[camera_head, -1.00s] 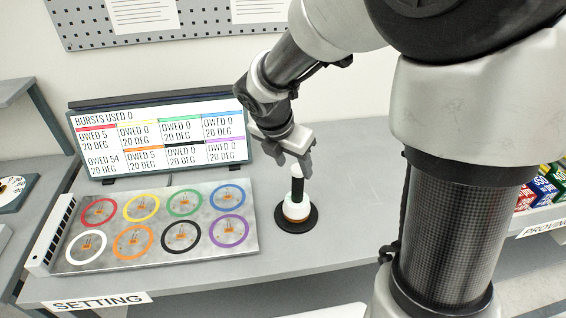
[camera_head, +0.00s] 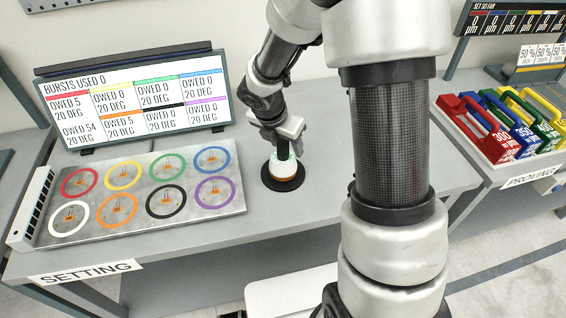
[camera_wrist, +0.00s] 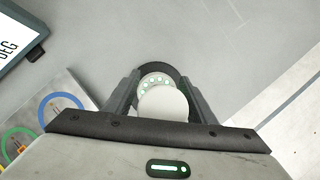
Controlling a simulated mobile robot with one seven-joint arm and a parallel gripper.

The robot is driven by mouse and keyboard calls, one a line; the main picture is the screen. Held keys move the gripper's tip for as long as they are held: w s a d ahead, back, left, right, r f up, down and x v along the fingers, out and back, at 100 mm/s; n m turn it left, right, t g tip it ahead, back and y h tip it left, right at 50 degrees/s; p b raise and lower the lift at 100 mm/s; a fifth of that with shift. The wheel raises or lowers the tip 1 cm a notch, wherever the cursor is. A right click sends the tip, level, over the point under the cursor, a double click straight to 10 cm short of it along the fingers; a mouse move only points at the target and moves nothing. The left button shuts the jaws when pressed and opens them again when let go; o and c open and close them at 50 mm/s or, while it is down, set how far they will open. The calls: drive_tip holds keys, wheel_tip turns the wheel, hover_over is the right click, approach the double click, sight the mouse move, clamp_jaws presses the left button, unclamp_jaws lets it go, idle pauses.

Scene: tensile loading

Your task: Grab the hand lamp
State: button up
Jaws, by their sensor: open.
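The hand lamp (camera_head: 284,168) stands upright on a round black base (camera_head: 283,184) on the bench, right of the metal plate with the coloured rings. It has a white and orange lower part; its upper part is mostly hidden by my gripper in the head view. My gripper (camera_head: 283,147) is directly over the lamp, with its fingers pointing down around the lamp's upper part. In the wrist view the lamp's pale round top (camera_wrist: 163,103) lies between the two open fingers of my gripper (camera_wrist: 160,100), with a ring of green dots behind it. Contact with the fingers cannot be told.
The metal plate (camera_head: 140,222) with several coloured rings lies to the left. A display screen (camera_head: 140,100) stands behind it. A tray of coloured handled blocks (camera_head: 495,120) is at the right. The bench right of the lamp (camera_head: 330,190) is clear.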

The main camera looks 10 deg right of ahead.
clamp_jaws()
drive_tip(key=shift+r, duration=0.2)
idle(0.3)
